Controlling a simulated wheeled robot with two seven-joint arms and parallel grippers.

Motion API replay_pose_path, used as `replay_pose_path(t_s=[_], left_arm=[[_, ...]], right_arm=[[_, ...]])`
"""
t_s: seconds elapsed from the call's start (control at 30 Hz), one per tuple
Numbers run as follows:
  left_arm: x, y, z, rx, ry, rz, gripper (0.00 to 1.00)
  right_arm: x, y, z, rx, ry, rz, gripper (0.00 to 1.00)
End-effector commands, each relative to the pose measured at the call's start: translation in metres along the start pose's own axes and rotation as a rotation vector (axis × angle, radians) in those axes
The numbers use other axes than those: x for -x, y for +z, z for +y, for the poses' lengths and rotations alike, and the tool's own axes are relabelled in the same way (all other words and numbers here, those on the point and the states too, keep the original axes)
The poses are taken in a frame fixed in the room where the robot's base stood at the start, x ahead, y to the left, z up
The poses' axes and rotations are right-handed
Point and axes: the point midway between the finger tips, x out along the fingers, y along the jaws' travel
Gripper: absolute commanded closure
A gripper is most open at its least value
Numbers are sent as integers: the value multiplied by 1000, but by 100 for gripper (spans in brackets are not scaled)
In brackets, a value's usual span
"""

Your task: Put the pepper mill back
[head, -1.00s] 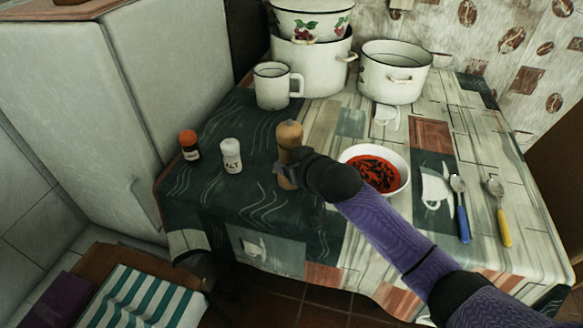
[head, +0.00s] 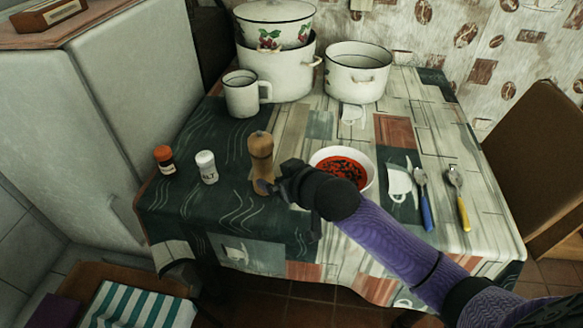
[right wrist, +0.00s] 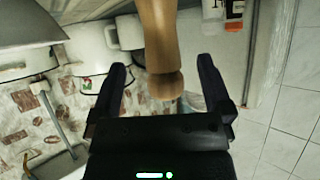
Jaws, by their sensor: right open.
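The wooden pepper mill (head: 261,152) stands upright on the table, right of the salt shaker (head: 206,167) and left of the soup bowl. My right gripper (head: 275,188) is at the mill's lower right side in the head view. In the right wrist view my right gripper (right wrist: 160,72) is open, and the mill (right wrist: 159,35) shows ahead between the lines of its two fingers, with no clear contact. The mill's foot is partly hidden by the gripper in the head view. My left gripper is not in view.
A red-capped spice jar (head: 164,159) stands left of the salt. A white mug (head: 241,95) and enamel pots (head: 357,75) are behind. The soup bowl (head: 368,163) is close by my right forearm; spoons (head: 424,200) lie further right. The dark cloth at front left is clear.

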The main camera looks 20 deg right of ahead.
Motion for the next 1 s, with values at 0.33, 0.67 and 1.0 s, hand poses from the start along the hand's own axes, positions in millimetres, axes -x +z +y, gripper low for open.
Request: replay_pose_path(t_s=[0.33,0.67,1.0], left_arm=[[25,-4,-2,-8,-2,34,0],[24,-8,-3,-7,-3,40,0],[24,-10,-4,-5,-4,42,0]], right_arm=[[52,0,0,1,0,0,0],[51,0,0,0,0,-1,0],[51,0,0,0,0,-1,0]])
